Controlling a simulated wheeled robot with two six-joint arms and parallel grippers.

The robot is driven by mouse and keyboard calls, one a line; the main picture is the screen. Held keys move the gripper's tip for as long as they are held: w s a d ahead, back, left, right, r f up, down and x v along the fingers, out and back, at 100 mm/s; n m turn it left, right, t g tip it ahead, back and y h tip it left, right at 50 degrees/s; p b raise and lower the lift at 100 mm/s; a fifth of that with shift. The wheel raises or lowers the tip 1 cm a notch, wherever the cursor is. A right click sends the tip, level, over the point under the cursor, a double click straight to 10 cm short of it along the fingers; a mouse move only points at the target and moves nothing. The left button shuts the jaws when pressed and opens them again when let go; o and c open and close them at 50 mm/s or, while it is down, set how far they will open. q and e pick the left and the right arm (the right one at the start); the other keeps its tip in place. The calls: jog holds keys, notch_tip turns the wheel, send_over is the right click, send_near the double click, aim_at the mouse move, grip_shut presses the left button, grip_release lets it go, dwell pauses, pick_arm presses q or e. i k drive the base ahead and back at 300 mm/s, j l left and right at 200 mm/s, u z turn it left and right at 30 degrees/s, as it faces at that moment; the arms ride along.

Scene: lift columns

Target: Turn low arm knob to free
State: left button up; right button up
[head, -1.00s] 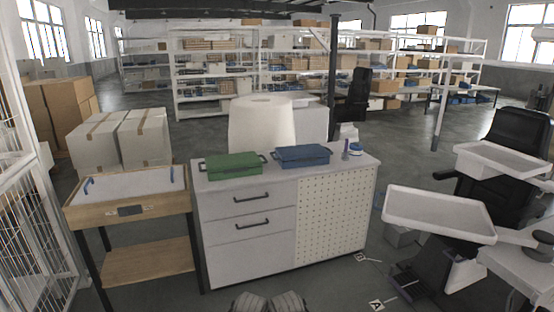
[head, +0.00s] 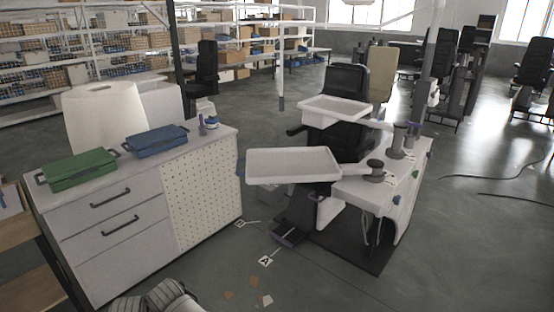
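A white unit (head: 388,192) stands right of centre, with two short grey columns on its top. The near column (head: 375,170) carries the lower white tray (head: 293,165) on an arm. The far column (head: 398,141) stands near the upper white tray (head: 335,110). Small coloured knobs sit along the unit's right side: a green one (head: 396,199), a bluish one (head: 415,174) and a purplish one (head: 429,154). I cannot tell which is the low arm knob or how it is set. Neither of my grippers shows.
A black chair (head: 346,86) stands behind the trays. A white cabinet (head: 120,225) with a green box (head: 78,170) and a blue box (head: 155,141) stands at left. Floor markers (head: 265,260) lie in front. Open floor (head: 470,260) is at right, with dark cables (head: 515,198).

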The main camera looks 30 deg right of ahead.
aim_at(396, 200)
jog(key=z, duration=1.8)
jog(key=i+l+z, duration=0.1)
jog(key=i+l, duration=0.25)
jog(key=i+l+z, duration=0.1)
jog(key=i+l, duration=0.2)
jog(key=i, duration=0.25)
jog(key=i+l+z, duration=0.1)
jog(key=i+l, duration=0.2)
jog(key=i, duration=0.2)
jog(key=i+l+z, duration=0.1)
jog(key=i+l, duration=0.15)
jog(key=i, duration=0.25)
jog(key=i+l+z, duration=0.1)
jog(key=i, duration=0.4)
jog(key=l, duration=0.1)
